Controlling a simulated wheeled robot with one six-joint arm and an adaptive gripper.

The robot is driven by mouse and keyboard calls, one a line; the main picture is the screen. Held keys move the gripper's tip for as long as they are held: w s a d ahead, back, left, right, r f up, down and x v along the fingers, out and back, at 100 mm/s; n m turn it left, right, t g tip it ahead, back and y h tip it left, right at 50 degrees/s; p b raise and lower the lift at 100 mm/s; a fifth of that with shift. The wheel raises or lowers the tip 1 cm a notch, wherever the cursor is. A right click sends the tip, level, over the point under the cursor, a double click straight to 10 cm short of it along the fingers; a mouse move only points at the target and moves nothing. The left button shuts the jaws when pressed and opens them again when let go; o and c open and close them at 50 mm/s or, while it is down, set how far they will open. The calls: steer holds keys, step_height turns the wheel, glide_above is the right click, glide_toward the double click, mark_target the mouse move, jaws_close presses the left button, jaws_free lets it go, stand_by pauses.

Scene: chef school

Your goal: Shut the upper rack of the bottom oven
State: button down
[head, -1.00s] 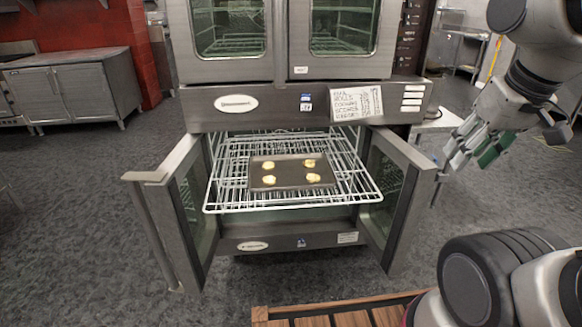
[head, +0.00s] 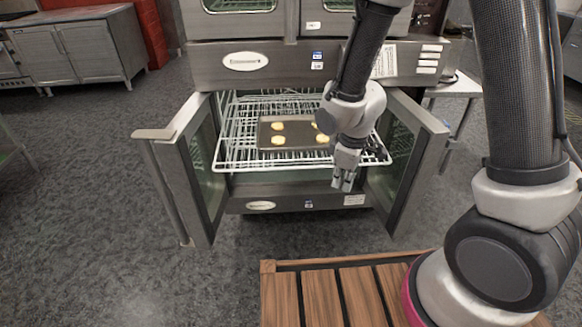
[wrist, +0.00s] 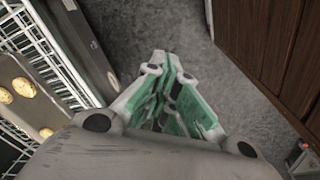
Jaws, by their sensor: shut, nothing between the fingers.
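The bottom oven (head: 280,203) stands with both doors swung open: the left door (head: 203,165) and the right door (head: 407,160). Its upper rack (head: 222,150), white wire, is pulled out past the oven front between the doors. A dark tray (head: 266,134) with several pale cookies lies on it. The rack (wrist: 62,52) also shows at the left of the wrist view, with the tray (wrist: 22,115) on it. My gripper (head: 343,184) is shut and empty, pointing down in front of the rack's right part. In the wrist view its fingertips (wrist: 160,60) are together; contact with the rack is unclear.
A wooden slatted surface (head: 340,295) lies in front of me at the bottom. The upper oven (head: 250,25) is above. A metal cabinet (head: 85,50) stands far left. Grey floor (head: 90,210) is free at the left.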

steer(key=w+a+f+n+t+y, duration=0.2)
steer(key=w+a+f+n, duration=0.1)
steer(key=w+a, duration=0.15)
steer(key=n+t+y, duration=0.2)
steer(key=n, duration=0.1)
glide_toward(291, 168)
steer(key=s+a+f, duration=0.2)
steer(key=a+f, duration=0.2)
steer(key=f, duration=0.1)
steer(key=w, duration=0.3)
steer(key=shift+d+f, duration=0.15)
steer(key=shift+f, duration=0.2)
steer(key=shift+w+f, duration=0.1)
steer(key=shift+w, duration=0.3)
